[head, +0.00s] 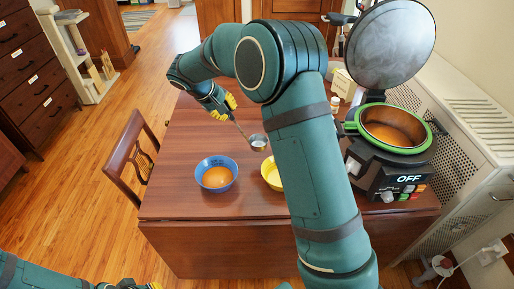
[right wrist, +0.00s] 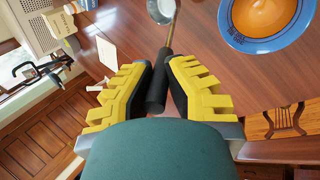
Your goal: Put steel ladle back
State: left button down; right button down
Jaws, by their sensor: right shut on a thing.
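The steel ladle (head: 258,142) hangs over the table between and behind two bowls, its bowl end pointing down to the right. My right gripper (head: 220,102) is shut on the ladle's dark handle. In the right wrist view the black grip of the ladle (right wrist: 158,88) lies between the yellow and black fingers of the gripper (right wrist: 160,72). The ladle's cup is at the top edge there. The cooker (head: 407,180) stands open at the right of the table, with orange soup in its green-rimmed pot (head: 350,126). My left gripper (head: 130,285) is low at the bottom edge, mostly cut off.
A blue bowl (head: 217,186) holds orange soup. A yellow bowl (head: 268,180) is partly hidden by my right arm. The cooker's raised lid (head: 390,45) stands above the pot. A small bottle (head: 334,105) is behind the cooker. The table's (head: 180,145) left side is mostly clear, with a chair (head: 128,150) beside it.

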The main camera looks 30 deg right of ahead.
jog(key=w+d+r+n+t+b, duration=0.1)
jog(key=w+d+r+n+t, duration=0.15)
jog(key=w+d, duration=0.35)
notch_tip(320, 180, down, 11)
jog(key=s+d+b, duration=0.1)
jog(key=b, duration=0.1)
jog(key=shift+s+d+r+n+g, duration=0.2)
jog(key=shift+n+g, duration=0.15)
jog(key=shift+f, duration=0.1)
jog(key=shift+f, duration=0.15)
jog(key=c, duration=1.2)
grip_release()
jog(key=shift+o, duration=0.3)
